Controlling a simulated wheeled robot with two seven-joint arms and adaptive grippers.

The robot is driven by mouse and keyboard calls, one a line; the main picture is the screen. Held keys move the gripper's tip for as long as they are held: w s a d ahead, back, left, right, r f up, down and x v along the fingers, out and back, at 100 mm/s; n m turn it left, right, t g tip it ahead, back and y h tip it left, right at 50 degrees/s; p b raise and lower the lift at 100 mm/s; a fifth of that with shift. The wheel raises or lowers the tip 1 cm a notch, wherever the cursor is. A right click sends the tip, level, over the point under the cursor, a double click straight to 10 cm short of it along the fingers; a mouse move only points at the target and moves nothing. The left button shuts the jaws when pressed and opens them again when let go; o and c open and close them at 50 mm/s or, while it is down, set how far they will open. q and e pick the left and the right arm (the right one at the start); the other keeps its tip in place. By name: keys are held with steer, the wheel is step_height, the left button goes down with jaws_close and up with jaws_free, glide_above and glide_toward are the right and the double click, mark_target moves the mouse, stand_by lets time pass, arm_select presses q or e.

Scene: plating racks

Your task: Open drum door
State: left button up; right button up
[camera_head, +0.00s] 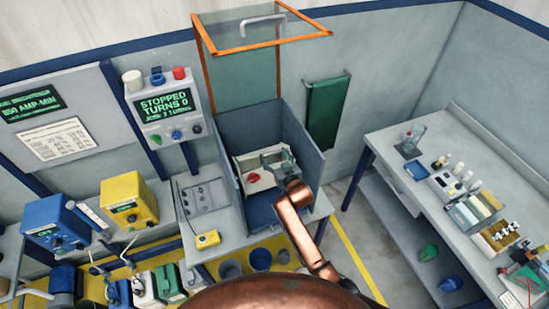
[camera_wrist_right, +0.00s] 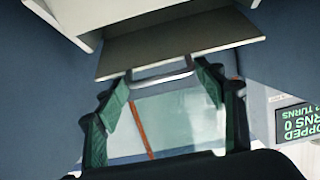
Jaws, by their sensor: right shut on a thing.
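The pale drum (camera_head: 252,160) sits inside an open-topped blue-grey cabinet (camera_head: 262,121), with a red part (camera_head: 253,177) on its front. In the right wrist view a flat beige door panel (camera_wrist_right: 180,42) carries a metal bar handle (camera_wrist_right: 160,75). The panel stands at an angle to the pale drum body (camera_wrist_right: 85,18); how far it is open I cannot tell. My right gripper (camera_head: 274,158) reaches into the cabinet at the drum's right side. In the wrist view its green-looking fingers (camera_wrist_right: 163,78) are shut on the bar handle. My left gripper is not in view.
An orange-framed clear guard (camera_head: 265,30) is raised above the cabinet. A control box (camera_head: 163,105) at left reads STOPPED, TURNS 0. The cabinet walls are close around my right gripper. A bench (camera_head: 450,190) with bottles stands at right.

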steer(key=shift+a+r, duration=0.35)
steer(key=o, duration=1.2)
steer(key=shift+o, duration=1.3)
steer(key=shift+w+f, duration=0.1)
steer(key=shift+d+f, duration=0.15)
steer(key=shift+d, duration=0.05)
steer(key=v, duration=1.2)
